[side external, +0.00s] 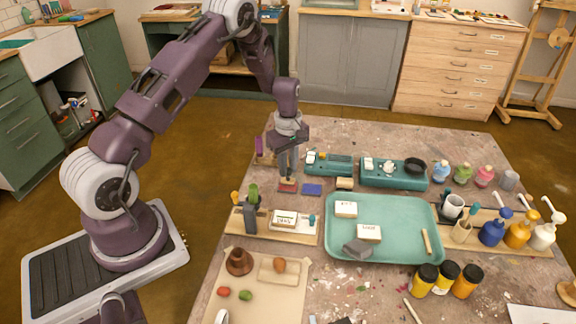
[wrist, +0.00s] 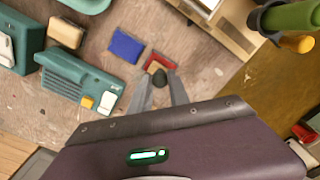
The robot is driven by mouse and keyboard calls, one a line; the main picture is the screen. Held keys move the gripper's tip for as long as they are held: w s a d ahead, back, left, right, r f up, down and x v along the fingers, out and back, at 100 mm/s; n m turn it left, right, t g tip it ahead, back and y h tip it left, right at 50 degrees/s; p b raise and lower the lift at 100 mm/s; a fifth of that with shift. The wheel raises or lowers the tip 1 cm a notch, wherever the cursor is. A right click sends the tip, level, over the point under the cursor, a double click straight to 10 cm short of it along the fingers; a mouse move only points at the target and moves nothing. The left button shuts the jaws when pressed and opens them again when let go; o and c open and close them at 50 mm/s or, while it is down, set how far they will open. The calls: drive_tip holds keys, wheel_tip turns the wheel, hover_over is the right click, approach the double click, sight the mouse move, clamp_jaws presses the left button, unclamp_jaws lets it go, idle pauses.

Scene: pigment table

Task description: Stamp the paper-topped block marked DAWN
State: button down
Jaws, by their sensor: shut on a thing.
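My gripper (side external: 288,172) points down near the table's far left part. It is shut on the dark knob of a small wooden stamp (wrist: 158,80). The stamp is over a red ink pad (side external: 288,188); I cannot tell whether it touches the pad. The red pad shows past the stamp in the wrist view (wrist: 161,61). A blue ink pad (side external: 312,189) lies beside it. One paper-topped block (side external: 284,219) sits on a wooden board. Two more, one at the back (side external: 346,208) and one nearer (side external: 369,232), lie in the teal tray (side external: 400,254). Their lettering is too small to read surely.
A holder with a green-handled item (side external: 252,215) stands left of the board's block. Teal devices (side external: 330,163) stand behind the pads. A grey stone (side external: 357,248) lies in the tray. Pump bottles (side external: 518,235) and yellow jars (side external: 445,277) stand to the right.

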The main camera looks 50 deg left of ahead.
drive_tip(key=shift+f, duration=0.55)
idle(1.3)
drive_tip(key=shift+r, duration=3.55)
drive_tip(key=s+d+r, duration=0.2)
drive_tip(key=s+d, duration=0.6)
drive_tip(key=d, duration=0.2)
drive_tip(key=shift+s+d+f, duration=0.1)
drive_tip(key=shift+f, duration=1.35)
drive_tip(key=shift+s+d+f, duration=0.1)
drive_tip(key=shift+f, duration=1.35)
drive_tip(key=shift+f, duration=0.6)
